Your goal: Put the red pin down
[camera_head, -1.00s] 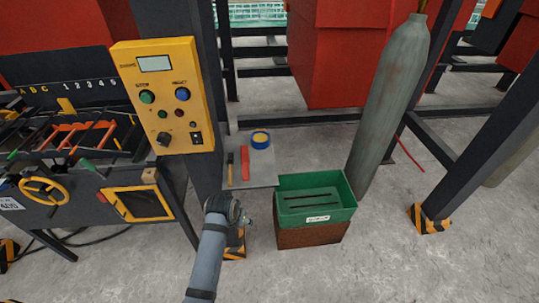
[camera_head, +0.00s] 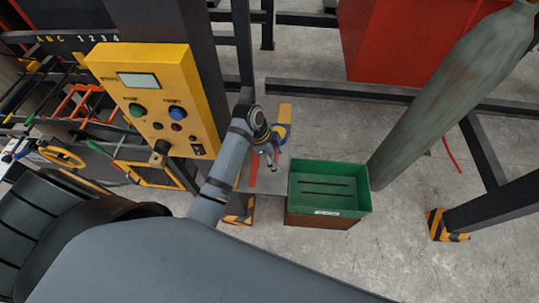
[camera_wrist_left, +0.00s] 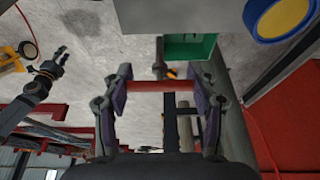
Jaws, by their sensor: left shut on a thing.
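My left gripper (camera_head: 268,160) is at the small grey shelf (camera_head: 268,186) beside the yellow control panel. In the left wrist view, my left gripper (camera_wrist_left: 160,90) is shut on the red pin (camera_wrist_left: 162,86), which spans between its two fingers. In the head view a red strip (camera_head: 253,173) shows beside the gripper; I cannot tell whether it is the held pin or another red thing on the shelf. My right gripper (camera_wrist_left: 60,56) shows small at the left of the left wrist view, its fingers apart, with nothing visible between them.
A blue and yellow roll (camera_head: 281,131) is behind my left gripper; it also shows in the left wrist view (camera_wrist_left: 282,16). A green bin (camera_head: 330,188) stands right of the shelf. A grey cylinder (camera_head: 455,85) leans further right. The yellow panel (camera_head: 150,95) is close on the left.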

